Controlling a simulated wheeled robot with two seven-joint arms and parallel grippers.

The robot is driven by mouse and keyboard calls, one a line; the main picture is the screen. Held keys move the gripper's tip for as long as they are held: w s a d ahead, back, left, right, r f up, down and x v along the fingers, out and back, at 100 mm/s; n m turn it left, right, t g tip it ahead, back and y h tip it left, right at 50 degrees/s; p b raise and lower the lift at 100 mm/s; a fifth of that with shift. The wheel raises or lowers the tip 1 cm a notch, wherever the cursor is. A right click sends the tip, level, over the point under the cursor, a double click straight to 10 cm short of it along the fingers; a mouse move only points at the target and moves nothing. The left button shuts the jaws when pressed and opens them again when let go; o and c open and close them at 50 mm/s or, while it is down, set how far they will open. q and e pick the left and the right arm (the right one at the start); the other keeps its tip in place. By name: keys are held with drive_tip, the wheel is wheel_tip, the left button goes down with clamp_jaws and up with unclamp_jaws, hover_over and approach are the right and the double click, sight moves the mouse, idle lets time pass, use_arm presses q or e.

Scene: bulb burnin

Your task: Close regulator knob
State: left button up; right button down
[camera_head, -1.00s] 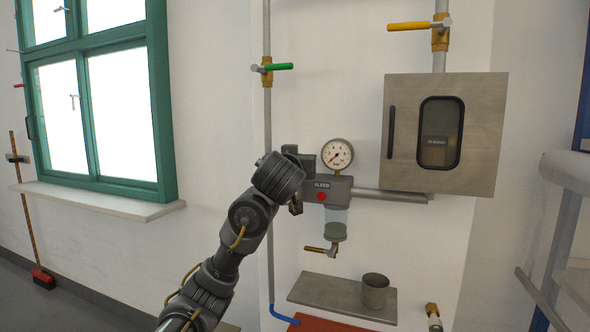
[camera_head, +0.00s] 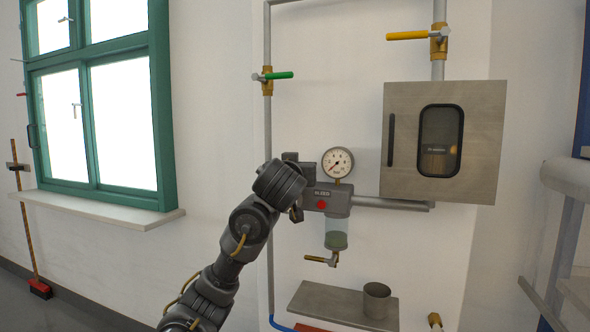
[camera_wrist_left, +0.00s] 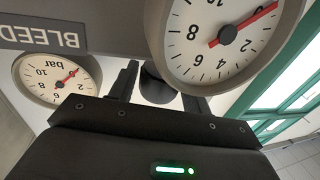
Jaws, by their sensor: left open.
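The regulator is a grey block with a "BLEED" label (camera_head: 322,194) and a red button (camera_head: 321,205) on the wall pipe. A round white gauge (camera_head: 337,162) sits on top of it and a clear bowl (camera_head: 337,230) hangs below. My left gripper (camera_wrist_left: 160,84) is at the regulator's left side; in the head view my wrist largely hides it. In the left wrist view a dark round knob (camera_wrist_left: 155,91) shows between its open fingers; I cannot tell if they touch it. That view also shows two gauges with red needles, one large (camera_wrist_left: 225,35) and one smaller (camera_wrist_left: 57,78). My right gripper is not in view.
A green-handled valve (camera_head: 279,75) and a yellow-handled valve (camera_head: 410,36) are on pipes above. A metal cabinet (camera_head: 399,100) hangs to the right. A shelf (camera_head: 325,300) with a metal cup (camera_head: 376,300) is below the bowl. A window (camera_head: 122,125) is at the left.

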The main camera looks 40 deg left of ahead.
use_arm(q)
drive_tip(key=shift+s+d, duration=0.3)
drive_tip(key=shift+s, duration=0.15)
drive_tip(key=p+v, duration=0.1)
drive_tip(key=v, duration=0.8)
drive_tip(key=shift+s+d, duration=0.2)
drive_tip(key=shift+s, duration=0.1)
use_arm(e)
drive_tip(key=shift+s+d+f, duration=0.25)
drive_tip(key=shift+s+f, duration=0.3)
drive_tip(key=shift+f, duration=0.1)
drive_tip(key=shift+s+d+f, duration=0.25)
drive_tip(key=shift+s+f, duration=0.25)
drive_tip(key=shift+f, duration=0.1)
